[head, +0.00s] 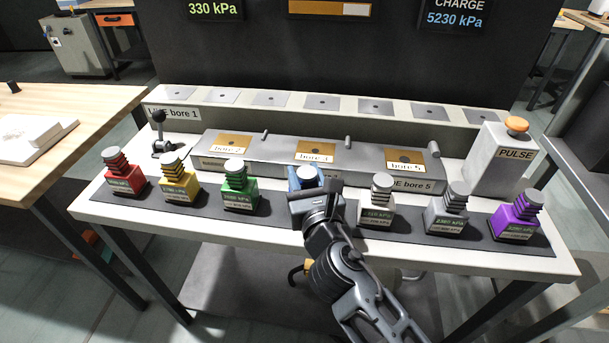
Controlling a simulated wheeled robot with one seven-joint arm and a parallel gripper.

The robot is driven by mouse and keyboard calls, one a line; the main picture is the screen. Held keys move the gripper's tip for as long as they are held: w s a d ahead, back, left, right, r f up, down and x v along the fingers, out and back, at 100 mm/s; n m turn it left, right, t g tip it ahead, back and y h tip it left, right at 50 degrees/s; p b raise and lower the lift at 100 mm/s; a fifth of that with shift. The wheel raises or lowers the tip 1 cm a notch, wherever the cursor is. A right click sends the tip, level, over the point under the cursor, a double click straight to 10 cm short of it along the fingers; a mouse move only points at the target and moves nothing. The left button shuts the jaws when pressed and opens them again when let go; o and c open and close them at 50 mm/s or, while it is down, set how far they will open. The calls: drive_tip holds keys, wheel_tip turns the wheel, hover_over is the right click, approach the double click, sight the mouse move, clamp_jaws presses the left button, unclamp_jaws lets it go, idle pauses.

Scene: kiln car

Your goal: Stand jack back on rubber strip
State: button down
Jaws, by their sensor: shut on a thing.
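A blue jack (294,181) with a pale round top stands at the middle of the bench, between the green and white jacks. My gripper (308,192) is shut on it from the front and hides most of its body. The dark rubber strip (275,205) runs along the bench front under the row of jacks. The blue jack looks upright, over or at the strip's back edge. Whether its base touches the strip is hidden.
Red (124,178), yellow (176,184), green (239,188), white (377,204), grey (447,213) and purple (516,220) jacks stand along the strip. Behind is a raised grey block (360,163) with bore plates. A PULSE box (500,160) stands right, a black lever (160,135) left.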

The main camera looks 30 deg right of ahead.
drive_tip(key=c, duration=0.6)
unclamp_jaws()
drive_tip(key=shift+f, duration=0.15)
drive_tip(key=shift+v, duration=4)
drive_tip(key=b+v, duration=0.1)
drive_tip(key=v, duration=0.6)
drive_tip(key=shift+s+b, duration=0.4)
drive_tip(key=shift+s, duration=0.05)
